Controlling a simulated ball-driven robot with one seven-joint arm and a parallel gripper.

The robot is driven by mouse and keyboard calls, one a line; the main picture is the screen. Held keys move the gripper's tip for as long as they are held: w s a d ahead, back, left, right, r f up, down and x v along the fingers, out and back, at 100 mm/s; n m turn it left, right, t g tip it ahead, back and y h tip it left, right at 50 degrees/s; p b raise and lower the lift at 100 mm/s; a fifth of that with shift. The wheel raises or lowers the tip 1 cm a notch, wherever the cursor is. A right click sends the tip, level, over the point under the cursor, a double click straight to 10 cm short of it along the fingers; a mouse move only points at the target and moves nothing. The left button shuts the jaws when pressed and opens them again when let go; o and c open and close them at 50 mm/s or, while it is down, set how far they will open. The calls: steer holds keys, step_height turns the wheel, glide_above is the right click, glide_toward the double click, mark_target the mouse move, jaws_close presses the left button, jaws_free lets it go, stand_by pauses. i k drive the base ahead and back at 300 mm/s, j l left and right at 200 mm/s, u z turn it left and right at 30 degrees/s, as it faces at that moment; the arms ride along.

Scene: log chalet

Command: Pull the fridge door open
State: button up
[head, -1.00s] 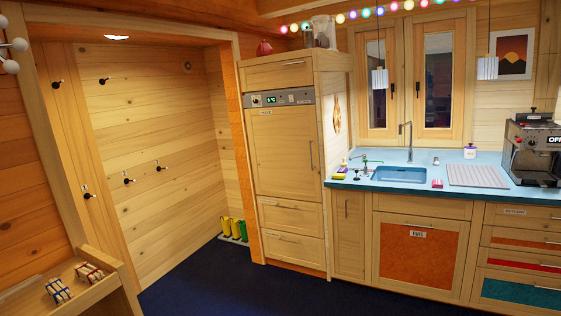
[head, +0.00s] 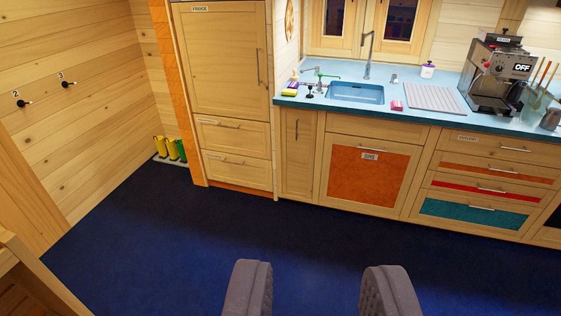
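The fridge door (head: 222,62) is a tall light-wood panel with a small label at its top left. It is shut, flush in the tall wooden cabinet, and its top edge is near the top of the head view. A thin vertical metal handle (head: 259,67) runs along its right side. My gripper (head: 317,290) shows at the bottom of the view as two grey padded fingers set wide apart. It is open, with only blue floor between the fingers. It is well short of the fridge and touches nothing.
Two drawers (head: 235,137) sit below the fridge door. To the right run a blue counter with a sink (head: 356,93), an orange-fronted cabinet (head: 368,176) and a coffee machine (head: 497,75). Yellow and green boots (head: 170,149) stand left of the fridge. The dark blue floor (head: 190,240) between is clear.

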mark_target(223, 44)
steer(key=i+u, duration=0.3)
steer(key=i, duration=3.05)
steer(key=i+j+z, duration=0.15)
steer(key=i, duration=0.6)
